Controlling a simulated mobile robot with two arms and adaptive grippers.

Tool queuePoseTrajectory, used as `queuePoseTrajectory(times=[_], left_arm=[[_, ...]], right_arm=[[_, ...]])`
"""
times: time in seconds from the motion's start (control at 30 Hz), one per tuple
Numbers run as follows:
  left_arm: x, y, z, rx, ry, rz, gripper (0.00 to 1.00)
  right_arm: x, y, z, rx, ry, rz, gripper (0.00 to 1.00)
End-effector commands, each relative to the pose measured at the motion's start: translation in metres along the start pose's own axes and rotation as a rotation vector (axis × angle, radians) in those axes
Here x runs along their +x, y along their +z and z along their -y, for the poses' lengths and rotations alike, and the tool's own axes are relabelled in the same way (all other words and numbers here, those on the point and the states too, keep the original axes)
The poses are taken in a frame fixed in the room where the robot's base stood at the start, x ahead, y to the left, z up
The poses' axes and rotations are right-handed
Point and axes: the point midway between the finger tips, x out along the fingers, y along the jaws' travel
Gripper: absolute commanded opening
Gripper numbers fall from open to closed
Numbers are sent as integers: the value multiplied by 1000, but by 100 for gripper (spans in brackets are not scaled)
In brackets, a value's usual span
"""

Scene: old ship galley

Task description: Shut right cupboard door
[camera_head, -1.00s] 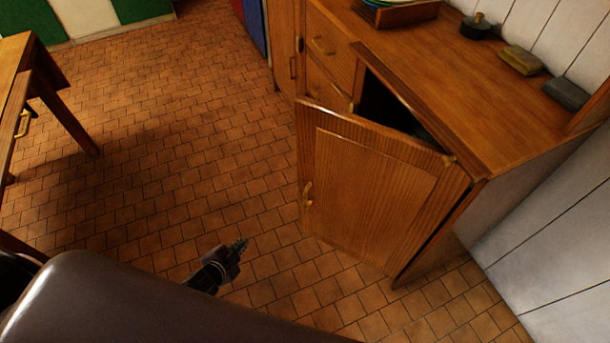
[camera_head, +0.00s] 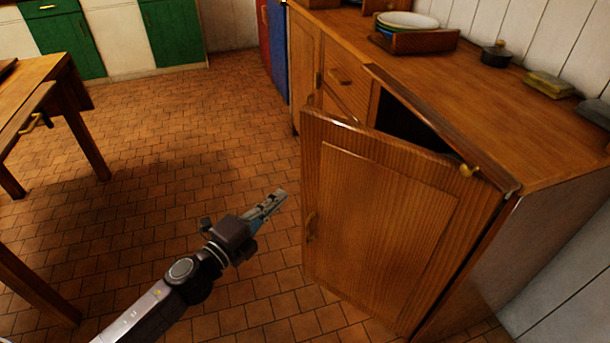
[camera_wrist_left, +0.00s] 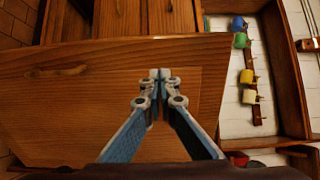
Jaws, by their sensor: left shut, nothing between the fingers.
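The right cupboard door (camera_head: 385,215) stands ajar at the near end of the wooden counter. A dark gap shows behind its top edge. Its brass handle (camera_head: 311,226) is on its left side, and a brass fitting (camera_head: 469,171) sits at the upper right corner. My left gripper (camera_head: 282,193) is shut and empty, a little left of the door's free edge in the head view. In the left wrist view the shut fingertips (camera_wrist_left: 160,74) are seen against wooden panels. My right gripper is not in view.
The counter (camera_head: 480,95) carries a plate rack (camera_head: 418,40), a dark pot (camera_head: 496,54) and sponge-like blocks (camera_head: 551,84). Drawers (camera_head: 343,80) are beyond the door. A wooden table (camera_head: 65,95) stands at left. Tiled floor (camera_head: 190,135) is clear between them.

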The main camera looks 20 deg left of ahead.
Motion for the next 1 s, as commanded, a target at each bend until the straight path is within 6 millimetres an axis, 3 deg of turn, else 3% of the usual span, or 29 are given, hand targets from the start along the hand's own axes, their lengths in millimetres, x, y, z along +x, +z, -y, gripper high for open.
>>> queuePoseTrajectory(times=[0.6,0.8,1.0], left_arm=[[98,1,0,0,-1,2,0],[114,1,-1,-2,1,2,0],[117,0,-1,-1,1,1,0]], right_arm=[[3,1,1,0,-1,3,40],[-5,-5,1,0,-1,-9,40],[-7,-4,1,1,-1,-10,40]])
